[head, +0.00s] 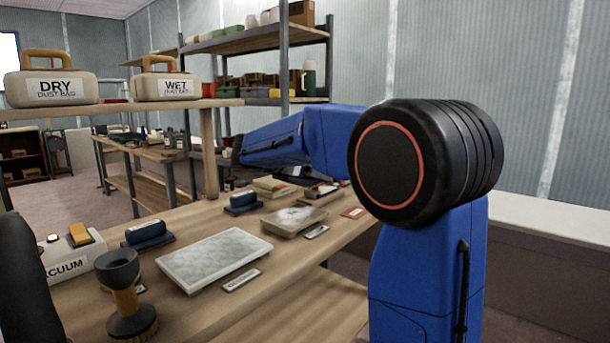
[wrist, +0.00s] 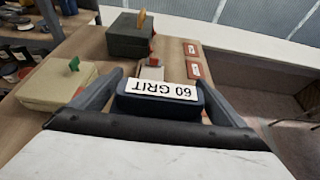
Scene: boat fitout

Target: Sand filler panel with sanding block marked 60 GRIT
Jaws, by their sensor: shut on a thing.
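In the wrist view my gripper (wrist: 162,84) is shut on a dark blue sanding block (wrist: 160,103). Its white label reads 60 GRIT, upside down in the picture. In the head view my blue arm reaches left over the far part of the bench, and its gripper and the held block are not clear there. A pale grey speckled panel (head: 214,260) lies flat on the bench, nearer the camera. A second, beige-grey panel (head: 293,221) lies beyond it. Each has a small label plate beside it, too small to read, so I cannot tell which is the filler panel.
Two other blue blocks (head: 147,234) (head: 243,202) sit on the bench. DRY (head: 52,88) and WET (head: 173,87) dust bags stand on a raised shelf. A cream box (wrist: 58,84) and a dark green box (wrist: 131,37) show in the wrist view.

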